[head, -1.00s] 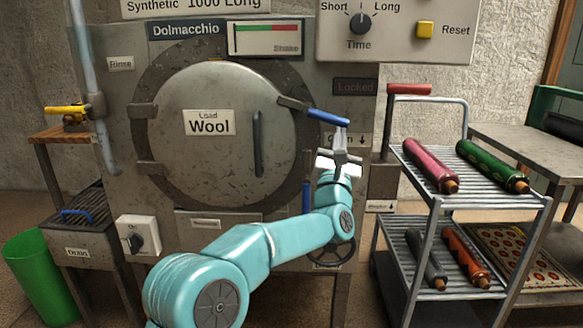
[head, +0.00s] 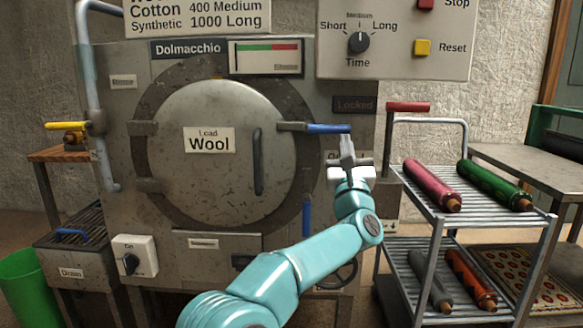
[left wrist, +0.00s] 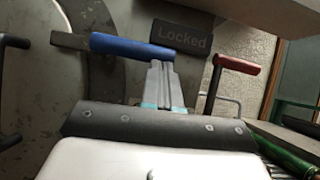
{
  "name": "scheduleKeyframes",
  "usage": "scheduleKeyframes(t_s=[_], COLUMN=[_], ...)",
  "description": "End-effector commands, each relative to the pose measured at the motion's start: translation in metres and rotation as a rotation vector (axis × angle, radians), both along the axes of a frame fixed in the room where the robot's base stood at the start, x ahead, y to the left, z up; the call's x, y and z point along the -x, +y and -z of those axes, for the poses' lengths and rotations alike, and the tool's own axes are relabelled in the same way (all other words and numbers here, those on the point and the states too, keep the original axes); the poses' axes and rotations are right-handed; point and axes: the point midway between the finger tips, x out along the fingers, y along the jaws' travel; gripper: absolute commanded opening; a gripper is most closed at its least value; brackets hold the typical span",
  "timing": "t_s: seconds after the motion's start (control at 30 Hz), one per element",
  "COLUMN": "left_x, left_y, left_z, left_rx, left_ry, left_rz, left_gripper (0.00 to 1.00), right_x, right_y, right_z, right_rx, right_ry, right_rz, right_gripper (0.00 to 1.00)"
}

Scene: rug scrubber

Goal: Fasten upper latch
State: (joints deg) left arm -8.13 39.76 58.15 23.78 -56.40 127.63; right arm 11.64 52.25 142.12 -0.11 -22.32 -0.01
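The upper latch, a dark bar with a blue handle (head: 328,128), lies nearly level at the right edge of the round washer door (head: 215,175). Its handle points right. My left gripper (head: 347,142) is just below the handle's right end, its fingers together. In the left wrist view, the fingertips (left wrist: 160,66) overlap the lower edge of the blue handle (left wrist: 130,46); they look touching, but I see no clear grip around it. The lower latch's blue handle (head: 307,215) hangs vertically. My right gripper is not in view.
A control panel (head: 395,40) is above the latch. A dark door handle (head: 258,160) stands on the door.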

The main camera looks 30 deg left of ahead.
Motion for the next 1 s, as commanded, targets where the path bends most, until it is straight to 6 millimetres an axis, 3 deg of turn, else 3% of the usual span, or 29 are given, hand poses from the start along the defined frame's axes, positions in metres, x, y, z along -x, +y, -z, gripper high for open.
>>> scheduleKeyframes(t_s=[0.27,0.57,0.63,1.0], left_x=[0.0,0.001,0.008,0.048], left_y=[0.001,-0.004,-0.008,-0.034], left_z=[0.008,0.05,0.043,0.077], left_rx=[0.001,0.0,-0.001,-0.002], left_ry=[0.002,0.001,0.002,0.002], left_rz=[-0.001,-0.001,-0.001,0.001], left_gripper=[0.0,0.0,0.0,0.0], right_x=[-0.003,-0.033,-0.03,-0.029], right_y=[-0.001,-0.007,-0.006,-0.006], right_z=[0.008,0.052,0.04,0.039], right_rx=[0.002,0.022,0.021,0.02], right_ry=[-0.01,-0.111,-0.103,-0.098], right_rz=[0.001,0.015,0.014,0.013], right_gripper=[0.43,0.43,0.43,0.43])
